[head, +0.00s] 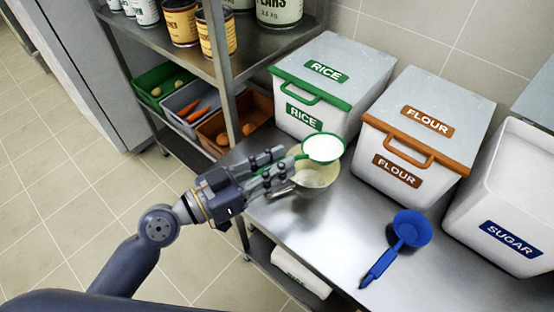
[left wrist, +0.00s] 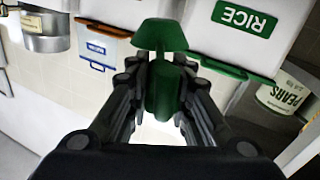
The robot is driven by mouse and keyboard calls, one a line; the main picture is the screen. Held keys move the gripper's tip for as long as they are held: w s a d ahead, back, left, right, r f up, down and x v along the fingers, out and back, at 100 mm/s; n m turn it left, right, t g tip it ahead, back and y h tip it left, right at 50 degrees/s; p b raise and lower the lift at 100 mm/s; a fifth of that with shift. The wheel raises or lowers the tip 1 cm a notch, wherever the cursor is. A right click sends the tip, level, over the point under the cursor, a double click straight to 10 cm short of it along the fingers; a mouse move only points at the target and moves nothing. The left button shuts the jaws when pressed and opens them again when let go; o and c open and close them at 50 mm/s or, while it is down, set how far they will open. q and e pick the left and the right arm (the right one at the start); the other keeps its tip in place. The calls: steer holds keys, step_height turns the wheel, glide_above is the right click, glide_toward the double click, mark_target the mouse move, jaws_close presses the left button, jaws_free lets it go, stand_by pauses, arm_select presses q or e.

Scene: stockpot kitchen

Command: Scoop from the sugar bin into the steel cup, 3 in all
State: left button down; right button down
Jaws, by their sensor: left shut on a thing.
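My left gripper (head: 272,172) is shut on the handle of a green scoop (head: 340,158). White contents show inside the scoop's green rim. The scoop is over a round, cream-coloured vessel (head: 318,185), partly hiding it; pale contents show inside. I cannot tell whether this is the steel cup. The green scoop also shows in the left wrist view (left wrist: 160,36), between the fingers. The sugar bin (head: 490,232), white with a blue label, stands at the right; its inside cannot be made out. A blue scoop (head: 411,229) lies on the steel counter. My right gripper is not in view.
The rice bin (head: 317,84) and flour bin (head: 424,124) stand closed along the wall. A shelf post (head: 224,75) and crates, one with carrots (head: 196,108), are beyond my gripper. The counter (head: 345,225) is bare between the vessel and blue scoop.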

arm_select(q)
steer(key=shift+w+r+n+p, duration=0.1)
steer(key=shift+r+n+p, duration=0.25)
steer(key=shift+n+p, duration=0.2)
steer(key=shift+w+a+r+n+p, duration=0.15)
steer(key=shift+r+n+p, duration=0.1)
steer(key=shift+n+p, duration=0.8)
steer(key=shift+r+p, duration=0.1)
steer(key=shift+p, duration=0.6)
steer(key=w+a+f+n+p, duration=0.1)
steer(key=w+n+p, duration=0.1)
steer(key=n, duration=0.6)
steer(key=w+a+f+n+p, duration=0.1)
steer(key=n+p, duration=0.3)
steer(key=n, duration=0.4)
steer(key=shift+w+a+f+p, duration=0.25)
steer(key=shift+w+a+p, duration=0.1)
steer(key=shift+w+a, duration=0.5)
steer(key=shift+d, duration=0.1)
